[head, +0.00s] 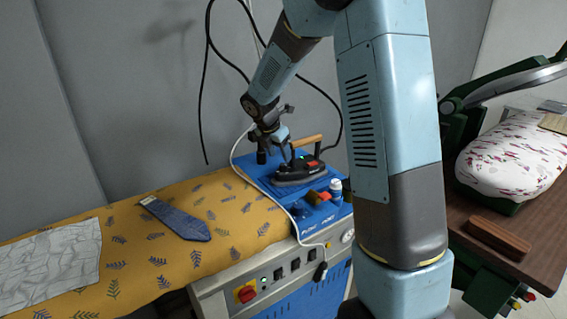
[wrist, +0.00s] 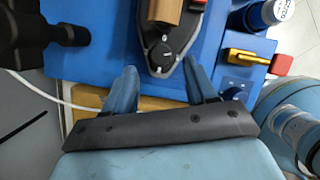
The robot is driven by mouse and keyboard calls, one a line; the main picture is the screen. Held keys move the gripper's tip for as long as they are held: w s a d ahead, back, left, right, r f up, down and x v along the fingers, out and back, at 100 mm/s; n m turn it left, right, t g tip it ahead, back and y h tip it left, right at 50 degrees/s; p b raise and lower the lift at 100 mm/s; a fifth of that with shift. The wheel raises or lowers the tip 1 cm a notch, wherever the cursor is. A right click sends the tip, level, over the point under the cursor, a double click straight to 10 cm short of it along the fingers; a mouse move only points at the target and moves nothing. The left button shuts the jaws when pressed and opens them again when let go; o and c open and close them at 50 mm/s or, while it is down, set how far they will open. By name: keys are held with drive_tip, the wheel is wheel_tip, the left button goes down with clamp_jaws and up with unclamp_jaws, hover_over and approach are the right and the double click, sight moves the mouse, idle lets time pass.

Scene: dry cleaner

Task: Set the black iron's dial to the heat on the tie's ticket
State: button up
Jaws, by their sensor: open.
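The black iron (head: 298,172) stands on the blue top of the ironing station, its wooden handle (head: 307,141) up. My gripper (wrist: 160,72) is open, with one blue finger on each side of the iron's dial end. I cannot tell whether the fingers touch it. In the head view my gripper (head: 284,150) is by the iron's left end. The blue patterned tie (head: 178,221) lies on the yellow cloth, and its ticket's writing is not legible.
A red and yellow piece (wrist: 252,58) and a white-and-blue container (head: 335,188) are close beside the iron. A white hose and black cords run around the station. A pale cloth (head: 50,262) lies at left. A green press (head: 460,140) stands at right.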

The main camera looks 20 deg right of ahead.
sight(283, 164)
drive_tip(key=shift+x, duration=2.55)
